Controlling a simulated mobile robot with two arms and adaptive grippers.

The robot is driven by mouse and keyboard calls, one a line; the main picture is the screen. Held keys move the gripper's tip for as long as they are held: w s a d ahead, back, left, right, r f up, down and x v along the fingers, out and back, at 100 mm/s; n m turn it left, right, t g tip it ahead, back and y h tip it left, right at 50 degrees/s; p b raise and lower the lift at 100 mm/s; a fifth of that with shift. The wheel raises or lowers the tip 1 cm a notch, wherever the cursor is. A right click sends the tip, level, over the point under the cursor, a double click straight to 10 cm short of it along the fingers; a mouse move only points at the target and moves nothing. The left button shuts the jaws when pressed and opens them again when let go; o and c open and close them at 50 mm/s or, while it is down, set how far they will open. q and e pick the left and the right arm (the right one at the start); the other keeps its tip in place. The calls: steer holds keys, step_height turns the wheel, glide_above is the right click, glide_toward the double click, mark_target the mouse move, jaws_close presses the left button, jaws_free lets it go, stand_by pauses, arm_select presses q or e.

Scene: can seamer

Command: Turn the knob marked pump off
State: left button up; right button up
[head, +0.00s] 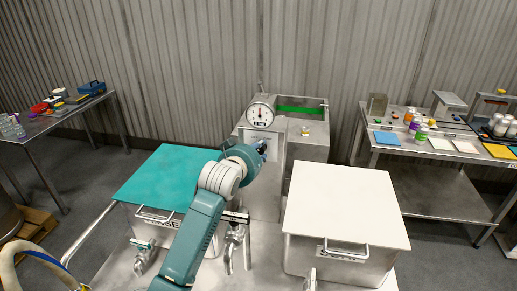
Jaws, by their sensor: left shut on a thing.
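A steel cabinet (260,190) with a round dial gauge (260,112) on top stands in the middle of the head view. A pale label panel (258,137) is on its front, below the gauge. My left gripper (263,147) is at this panel, at the end of my teal arm. It is shut on a small knob there, which the gripper mostly hides. The knob's marking is too small and covered to read. My right gripper is not in view.
A teal-lidded box (165,175) stands left of the cabinet and a white-lidded box (345,200) right of it. Steel taps (234,240) are below my arm. A steel tank (310,130) is behind. Side tables (60,120) with goods stand left and right (440,200).

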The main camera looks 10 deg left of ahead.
arm_select(q)
steer(key=shift+s+a+f+n+h, duration=0.1)
steer(key=shift+f+n+h, duration=0.25)
steer(key=shift+f, duration=0.2)
steer(key=shift+n, duration=0.25)
steer(key=o, duration=1)
steer(key=shift+o, duration=0.6)
steer(key=shift+r, duration=0.25)
steer(key=v, duration=1.1)
steer(key=shift+s, duration=0.4)
steer(key=shift+a+r, duration=0.15)
